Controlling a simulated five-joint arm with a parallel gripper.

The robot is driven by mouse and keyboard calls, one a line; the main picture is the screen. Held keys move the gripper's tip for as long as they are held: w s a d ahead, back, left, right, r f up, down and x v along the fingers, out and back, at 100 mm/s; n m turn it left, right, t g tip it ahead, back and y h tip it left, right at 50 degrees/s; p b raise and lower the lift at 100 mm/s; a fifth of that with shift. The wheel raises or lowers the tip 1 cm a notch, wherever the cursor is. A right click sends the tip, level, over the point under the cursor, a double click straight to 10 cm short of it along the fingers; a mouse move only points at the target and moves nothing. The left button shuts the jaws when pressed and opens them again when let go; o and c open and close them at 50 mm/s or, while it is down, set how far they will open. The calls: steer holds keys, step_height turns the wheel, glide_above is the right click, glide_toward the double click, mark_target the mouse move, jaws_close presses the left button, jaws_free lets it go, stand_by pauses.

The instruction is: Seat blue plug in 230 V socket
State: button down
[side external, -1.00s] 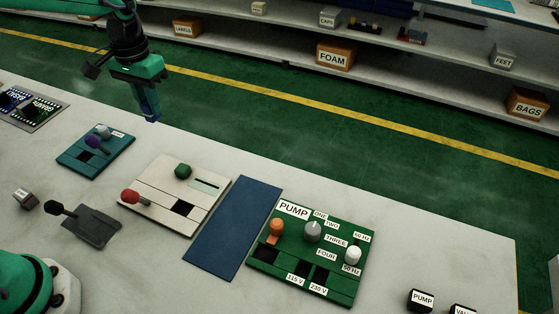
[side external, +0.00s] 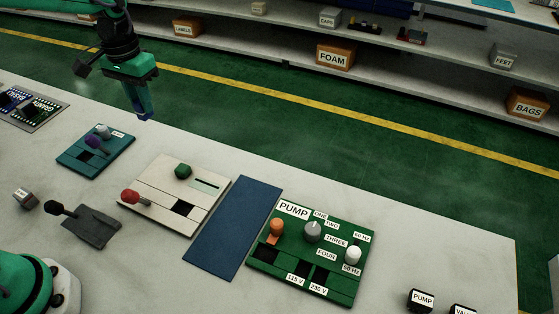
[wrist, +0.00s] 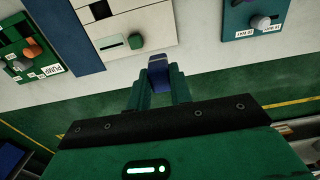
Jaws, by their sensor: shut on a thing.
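My gripper (side external: 142,103) is shut on the blue plug (side external: 145,115) and holds it in the air past the bench's far edge, well left of the pump board. In the wrist view the plug (wrist: 159,74) sits between the two green fingers (wrist: 159,92). The green pump board (side external: 345,292) lies on the bench at the right. Its 230 V label (side external: 318,288) is at the near edge, below a dark square socket (side external: 319,274). A second dark socket (side external: 301,267) is beside it, above the 115 V label (side external: 295,279). An orange plug-like part (side external: 276,229) stands at the board's left.
A blue mat (side external: 233,228) lies left of the pump board. A cream board (side external: 160,175) with red and green knobs and a teal board (side external: 85,165) lie farther left. Black blocks (side external: 421,299) stand at the near right. Shelves (side external: 290,45) with boxes are behind the aisle.

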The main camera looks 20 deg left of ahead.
steer(key=w+d+f, duration=0.2)
steer(key=d+f, duration=0.1)
steer(key=d, duration=0.8)
glide_toward(296, 267)
steer(key=shift+f, duration=0.2)
steer(key=shift+f, duration=1.9)
steer(key=shift+d+f, duration=0.1)
steer(key=shift+d, duration=2.35)
steer(key=shift+f, duration=0.85)
